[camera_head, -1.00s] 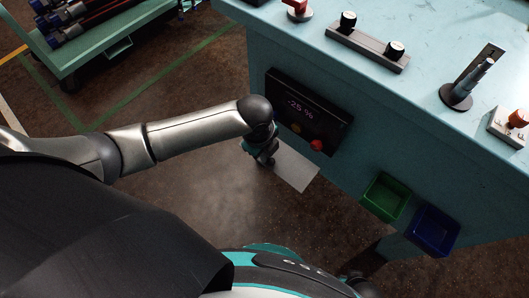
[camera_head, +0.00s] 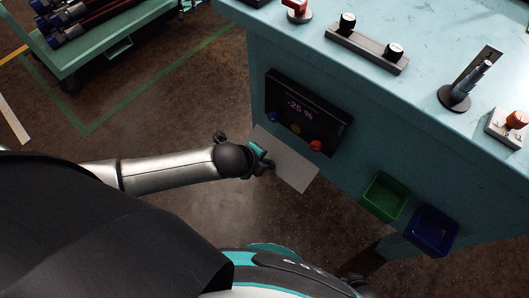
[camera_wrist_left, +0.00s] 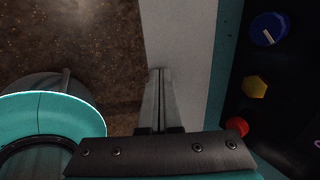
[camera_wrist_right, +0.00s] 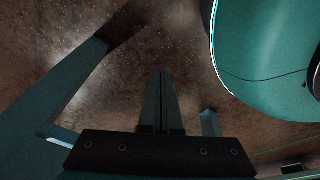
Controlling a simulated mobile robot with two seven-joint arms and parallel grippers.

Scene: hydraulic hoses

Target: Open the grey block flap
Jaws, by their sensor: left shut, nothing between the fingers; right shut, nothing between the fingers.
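A flat light grey plate (camera_head: 290,168), which looks like the flap, sticks out from the bench front below the black control panel (camera_head: 325,128). It also shows in the left wrist view (camera_wrist_left: 182,35), beside the panel's blue knob (camera_wrist_left: 269,28). My left gripper (camera_head: 268,164) is shut and empty at the plate's outer left edge. In the left wrist view its fingers (camera_wrist_left: 160,74) overlap the plate's edge; I cannot tell whether they touch it. My right gripper (camera_wrist_right: 160,76) is shut and empty over the floor.
The teal bench (camera_head: 420,90) carries knobs and a lever on top. A green bin (camera_head: 385,197) and a blue bin (camera_head: 432,230) hang on its front, right of the plate. A cart (camera_head: 110,45) stands at the back left. The floor between is clear.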

